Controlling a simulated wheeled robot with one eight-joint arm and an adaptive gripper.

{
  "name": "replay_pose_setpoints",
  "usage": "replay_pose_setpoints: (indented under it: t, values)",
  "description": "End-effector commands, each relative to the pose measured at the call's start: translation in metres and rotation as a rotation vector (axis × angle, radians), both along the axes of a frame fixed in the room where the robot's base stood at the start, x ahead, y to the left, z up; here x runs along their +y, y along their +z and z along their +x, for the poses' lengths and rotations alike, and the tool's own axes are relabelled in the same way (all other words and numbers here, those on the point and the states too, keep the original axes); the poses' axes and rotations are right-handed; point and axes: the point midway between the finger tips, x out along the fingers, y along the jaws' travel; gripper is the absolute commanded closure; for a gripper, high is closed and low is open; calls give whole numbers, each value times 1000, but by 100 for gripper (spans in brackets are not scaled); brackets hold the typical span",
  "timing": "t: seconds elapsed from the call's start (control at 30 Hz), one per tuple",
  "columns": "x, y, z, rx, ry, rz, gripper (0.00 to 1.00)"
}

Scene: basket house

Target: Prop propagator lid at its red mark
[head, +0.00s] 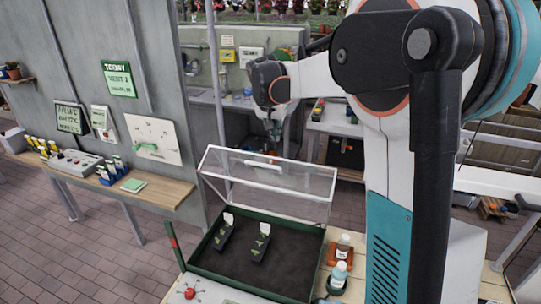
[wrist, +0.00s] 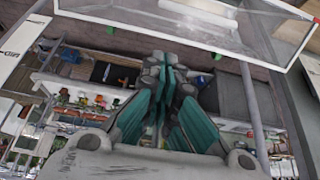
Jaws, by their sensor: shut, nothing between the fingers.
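The propagator is a dark green tray (head: 205,268) with dark soil, on a pale bench. Its clear, white-framed lid (head: 240,180) is raised and tilted above the tray's far side; a white handle (head: 263,163) shows near its top edge. The lid also spans the top of the wrist view (wrist: 110,13). A slim green post with a red mark (head: 173,241) stands at the tray's left side. My gripper (head: 273,132) is beyond the lid's top edge, apparently clear of it. In the wrist view my gripper's teal fingers (wrist: 168,75) are together and empty, below the lid.
Two dark seedling strips (head: 260,247) with white labels lie in the tray. Bottles (head: 340,272) stand right of it, and a red knobbed item (head: 189,293) is in front. A wooden wall shelf (head: 150,190) is at left. Benches with clutter stand behind.

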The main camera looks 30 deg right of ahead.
Motion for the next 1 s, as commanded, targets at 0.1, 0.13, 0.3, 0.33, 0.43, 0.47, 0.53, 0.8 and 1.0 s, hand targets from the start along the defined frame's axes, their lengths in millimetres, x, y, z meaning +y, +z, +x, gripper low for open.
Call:
replay_pose_setpoints:
  t: [0.1, 0.13, 0.3, 0.33, 0.43, 0.47, 0.53, 0.8, 1.0]
  values:
    - [-3, -4, 2, -3, -17, 8, 100]
    - [-4, -7, 3, -4, -17, 7, 100]
    - [-13, -31, 11, -4, -17, 7, 100]
    - [-15, -36, 13, -4, -17, 7, 100]
    - [-21, -54, 20, -3, -15, 6, 100]
    - [-23, -59, 22, -3, -15, 6, 100]
    - [-27, -72, 26, -4, -14, 7, 100]
    - [-19, -103, 18, -3, -12, 6, 100]
    - [-12, -113, 11, -3, -13, 5, 100]
